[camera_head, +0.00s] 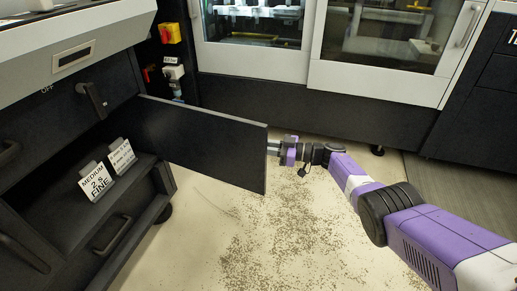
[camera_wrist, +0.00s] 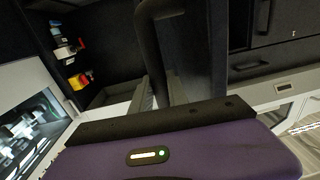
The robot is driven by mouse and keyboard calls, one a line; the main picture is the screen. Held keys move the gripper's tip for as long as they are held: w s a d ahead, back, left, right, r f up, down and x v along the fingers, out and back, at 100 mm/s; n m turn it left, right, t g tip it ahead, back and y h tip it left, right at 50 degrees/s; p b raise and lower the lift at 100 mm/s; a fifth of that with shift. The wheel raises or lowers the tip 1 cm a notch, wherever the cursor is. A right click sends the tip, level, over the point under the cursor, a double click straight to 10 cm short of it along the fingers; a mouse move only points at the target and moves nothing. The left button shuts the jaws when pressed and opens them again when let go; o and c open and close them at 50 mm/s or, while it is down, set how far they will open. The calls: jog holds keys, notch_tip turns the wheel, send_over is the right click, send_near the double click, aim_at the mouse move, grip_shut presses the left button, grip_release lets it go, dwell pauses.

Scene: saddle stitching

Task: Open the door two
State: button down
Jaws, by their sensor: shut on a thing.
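The door (camera_head: 205,140) is a flat black panel in the head view. It is swung out from the dark cabinet at left and stands open over the floor. My gripper (camera_head: 273,148) is at the door's right edge, with the fingertips partly hidden behind it. In the wrist view, a black bar handle (camera_wrist: 148,45) on the door reaches down to my gripper (camera_wrist: 146,100), which is shut on it. The handle is hidden in the head view. No label on the door is readable.
Two labelled cards stand on the open shelf, the nearer reading MEDIUM (camera_head: 96,183). A yellow and red switch (camera_head: 170,33) is on the dark cabinet wall. A glass-windowed machine (camera_head: 385,75) stands behind. The floor (camera_head: 300,235) below the door is clear, with dark specks.

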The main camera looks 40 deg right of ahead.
jog(key=shift+a+r, duration=0.15)
jog(key=c, duration=1.6)
grip_release()
jog(key=shift+o, duration=0.2)
jog(key=p+v, duration=0.2)
jog(key=v, duration=0.5)
jog(key=shift+s+d, duration=0.25)
jog(key=shift+d, duration=0.05)
